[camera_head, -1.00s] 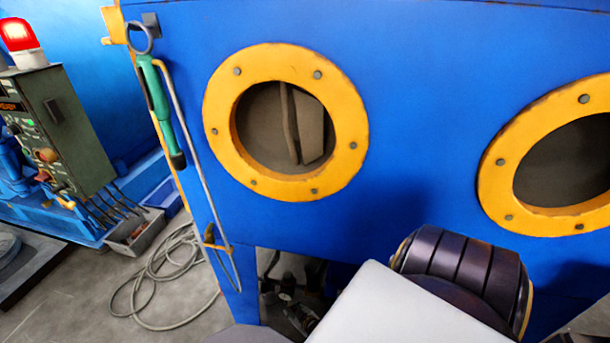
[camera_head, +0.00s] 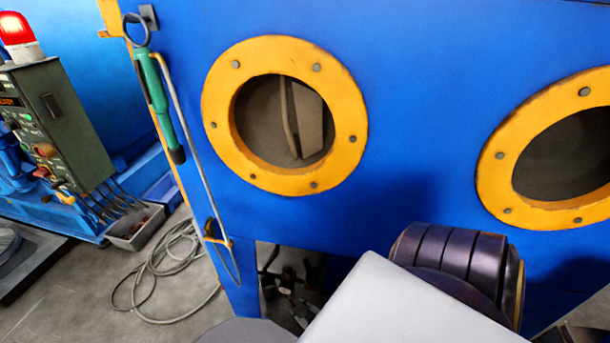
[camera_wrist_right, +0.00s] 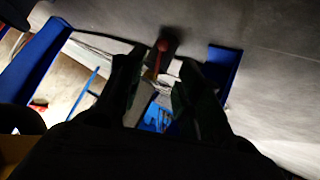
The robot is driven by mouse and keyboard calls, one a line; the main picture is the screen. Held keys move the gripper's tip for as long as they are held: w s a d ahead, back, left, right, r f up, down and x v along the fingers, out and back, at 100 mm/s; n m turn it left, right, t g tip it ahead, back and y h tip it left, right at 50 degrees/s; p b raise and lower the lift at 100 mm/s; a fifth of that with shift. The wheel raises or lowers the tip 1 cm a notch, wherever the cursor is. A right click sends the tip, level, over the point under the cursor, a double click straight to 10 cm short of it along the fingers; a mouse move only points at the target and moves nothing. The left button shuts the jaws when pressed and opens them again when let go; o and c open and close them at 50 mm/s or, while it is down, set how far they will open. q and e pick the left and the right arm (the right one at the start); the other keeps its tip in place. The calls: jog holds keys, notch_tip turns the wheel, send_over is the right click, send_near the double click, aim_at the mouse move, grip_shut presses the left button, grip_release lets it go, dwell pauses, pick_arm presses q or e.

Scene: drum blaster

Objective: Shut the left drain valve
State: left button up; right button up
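In the right wrist view, a lever with a dark red knob (camera_wrist_right: 162,45), apparently the drain valve's handle, shows at the fingertips. My right gripper (camera_wrist_right: 160,72) is open, with one dark finger on each side of the lever. I cannot tell whether either finger touches it. In the head view my right arm reaches in from the lower right toward a low opening in the blue machine (camera_head: 420,130). Dark shapes in that opening (camera_head: 290,282) are too small to tell gripper from valve. My left gripper is not in view.
The machine has two yellow-ringed portholes (camera_head: 220,115). A green-handled tool (camera_head: 155,100) hangs at its left edge. A grey hose (camera_head: 150,275) lies coiled on the floor. A control box (camera_head: 50,115) with a red lamp (camera_head: 15,28) stands at the left.

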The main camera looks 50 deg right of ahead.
jog(key=shift+v, duration=1.9)
